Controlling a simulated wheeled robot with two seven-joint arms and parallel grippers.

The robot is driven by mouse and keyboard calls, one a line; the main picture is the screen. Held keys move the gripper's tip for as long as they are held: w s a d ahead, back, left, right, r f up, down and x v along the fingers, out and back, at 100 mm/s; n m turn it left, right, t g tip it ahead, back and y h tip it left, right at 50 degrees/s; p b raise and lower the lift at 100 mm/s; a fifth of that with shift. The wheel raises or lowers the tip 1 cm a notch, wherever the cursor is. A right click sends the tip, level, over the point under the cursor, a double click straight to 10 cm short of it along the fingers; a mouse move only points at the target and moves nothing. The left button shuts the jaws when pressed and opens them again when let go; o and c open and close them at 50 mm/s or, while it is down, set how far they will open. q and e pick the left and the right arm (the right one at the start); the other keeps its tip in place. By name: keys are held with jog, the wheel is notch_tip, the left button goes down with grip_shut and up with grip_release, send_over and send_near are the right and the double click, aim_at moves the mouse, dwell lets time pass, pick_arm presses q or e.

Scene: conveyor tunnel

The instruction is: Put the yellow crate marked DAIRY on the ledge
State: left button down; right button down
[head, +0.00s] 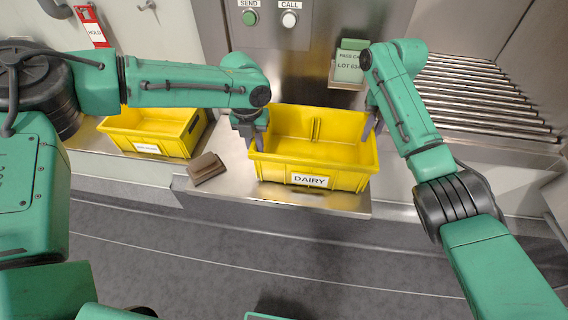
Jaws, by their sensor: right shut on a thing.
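The yellow crate marked DAIRY (285,171) is in the middle of the head view, upright and empty, over a steel surface (225,192). I cannot tell whether its base touches that surface. My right gripper (368,130) points down at the crate's right wall and is shut on it. My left gripper (254,140) is at the crate's left wall, its fingers pointing down by the rim. The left jaws are partly hidden, and I cannot tell whether they are shut on the wall.
A second yellow crate (147,148) with a white label stands at left, partly behind my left arm. A brown block (206,168) lies close left of the DAIRY crate. A roller conveyor (480,95) is at right.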

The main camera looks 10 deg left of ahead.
pick_arm(q)
jog(key=c, duration=1)
grip_release()
jog(key=shift+d+f, duration=0.1)
jog(key=shift+d, duration=0.1)
pick_arm(e)
jog(key=c, duration=1)
grip_release()
jog(key=shift+a+f, duration=0.15)
jog(key=shift+a, duration=0.15)
pick_arm(q)
jog(key=shift+o, duration=0.5)
jog(key=shift+a+p, duration=0.15)
jog(key=shift+p, duration=0.15)
pick_arm(e)
jog(key=shift+o, duration=0.5)
pick_arm(q)
jog(key=shift+a, duration=0.15)
pick_arm(e)
jog(key=shift+s, duration=0.1)
